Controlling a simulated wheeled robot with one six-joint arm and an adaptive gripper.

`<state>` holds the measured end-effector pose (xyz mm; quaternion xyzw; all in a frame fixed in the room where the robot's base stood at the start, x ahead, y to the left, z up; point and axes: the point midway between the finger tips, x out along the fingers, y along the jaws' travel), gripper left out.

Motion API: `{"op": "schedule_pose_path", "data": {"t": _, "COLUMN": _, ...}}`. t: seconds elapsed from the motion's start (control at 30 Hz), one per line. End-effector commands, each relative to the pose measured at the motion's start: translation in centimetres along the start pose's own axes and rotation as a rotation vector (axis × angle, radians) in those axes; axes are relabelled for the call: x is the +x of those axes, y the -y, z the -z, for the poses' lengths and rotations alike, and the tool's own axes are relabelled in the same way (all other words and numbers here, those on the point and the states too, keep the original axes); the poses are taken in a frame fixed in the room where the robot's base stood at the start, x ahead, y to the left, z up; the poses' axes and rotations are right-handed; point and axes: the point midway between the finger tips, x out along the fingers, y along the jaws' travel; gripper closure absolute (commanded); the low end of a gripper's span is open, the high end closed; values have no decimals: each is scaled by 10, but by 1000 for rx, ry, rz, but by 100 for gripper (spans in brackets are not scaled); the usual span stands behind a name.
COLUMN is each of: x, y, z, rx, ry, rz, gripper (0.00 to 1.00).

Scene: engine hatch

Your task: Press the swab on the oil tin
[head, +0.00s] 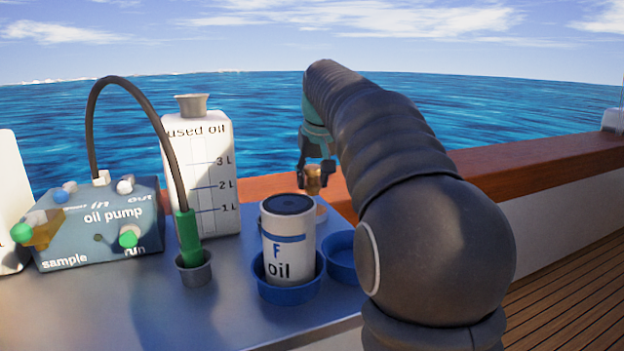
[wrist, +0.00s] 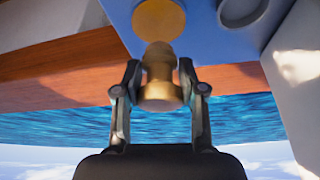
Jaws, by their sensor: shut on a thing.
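The oil tin (head: 288,245) is a white cylinder with a blue band, the words "F oil" and a dark top. It stands upright in a blue round holder (head: 290,292). My gripper (head: 316,172) is behind the tin and a little to its right, above the far edge of the worktop. It is shut on a brass-coloured knobbed piece, seemingly the swab (head: 313,183). In the wrist view the swab (wrist: 160,85) sits between both fingers (wrist: 160,92). Past its end shows a tan disc (wrist: 158,27); I cannot tell whether they touch.
An empty-looking blue ring holder (head: 343,272) is right of the tin, partly hidden by my arm. On the left are a used oil bottle (head: 200,165), an oil pump (head: 100,230) and a hose with a green end (head: 188,238) in a grey cup (head: 194,270). A wooden rail (head: 540,155) runs behind.

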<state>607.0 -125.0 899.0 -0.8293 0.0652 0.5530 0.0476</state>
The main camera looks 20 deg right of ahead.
Motion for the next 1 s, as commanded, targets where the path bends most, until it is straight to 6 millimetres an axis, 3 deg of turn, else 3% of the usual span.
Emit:
{"op": "schedule_pose_path", "data": {"t": 0.43, "x": -26, "y": 0, "z": 11, "rx": 0, "ry": 0, "rz": 0, "gripper": 87}}
{"op": "schedule_pose_path", "data": {"t": 1.0, "x": -29, "y": 0, "z": 12, "rx": 0, "ry": 0, "rz": 0, "gripper": 87}}
